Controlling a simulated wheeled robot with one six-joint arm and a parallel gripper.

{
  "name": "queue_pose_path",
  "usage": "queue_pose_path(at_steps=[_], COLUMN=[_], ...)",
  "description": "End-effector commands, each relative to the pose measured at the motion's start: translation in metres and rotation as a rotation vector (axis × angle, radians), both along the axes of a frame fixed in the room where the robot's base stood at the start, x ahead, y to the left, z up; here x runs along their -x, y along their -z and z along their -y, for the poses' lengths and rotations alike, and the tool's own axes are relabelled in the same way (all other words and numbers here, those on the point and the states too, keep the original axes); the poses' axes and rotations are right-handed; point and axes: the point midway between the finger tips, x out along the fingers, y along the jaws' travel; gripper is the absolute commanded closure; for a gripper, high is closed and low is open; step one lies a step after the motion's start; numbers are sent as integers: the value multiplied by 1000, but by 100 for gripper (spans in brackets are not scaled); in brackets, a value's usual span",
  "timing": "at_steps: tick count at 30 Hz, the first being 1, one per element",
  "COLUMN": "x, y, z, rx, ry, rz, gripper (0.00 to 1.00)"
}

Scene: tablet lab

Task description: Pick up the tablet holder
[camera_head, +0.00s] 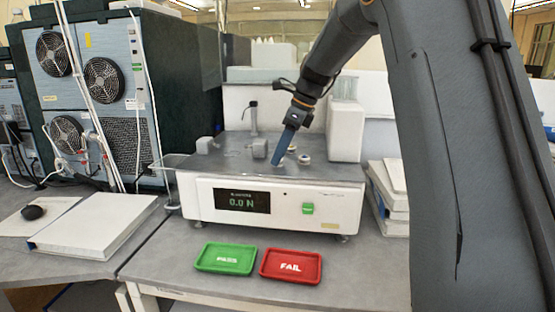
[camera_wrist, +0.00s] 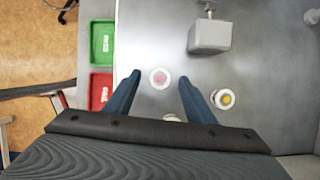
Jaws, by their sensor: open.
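Small round white tablet holders stand on the tester's grey top. In the wrist view, one holder with a pink tablet (camera_wrist: 160,78) lies between the blue fingertips of my open gripper (camera_wrist: 159,82), with a gap on both sides. A second holder with a yellow tablet (camera_wrist: 224,98) is just outside the right finger. A third round piece (camera_wrist: 172,118) is mostly hidden by the gripper body. In the head view, my gripper (camera_head: 278,160) points down at the tester top, and a holder (camera_head: 304,159) shows to its right. I cannot tell whether the fingertips touch the surface.
The tester (camera_head: 195,200) reads 0.0 N. Its grey block (camera_wrist: 209,36) stands near the holders. A green PASS tray (camera_head: 226,258) and a red FAIL tray (camera_head: 291,265) lie on the bench in front. A white binder (camera_head: 95,226) lies at left.

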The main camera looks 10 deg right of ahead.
Motion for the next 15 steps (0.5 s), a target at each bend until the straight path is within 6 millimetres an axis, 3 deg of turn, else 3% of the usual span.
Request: queue_pose_path(at_steps=[10, 15], x=[-1, -1], y=[8, 8], z=[-4, -5], rx=[0, 0], ry=[-2, -3], rz=[0, 0], gripper=[52, 81])
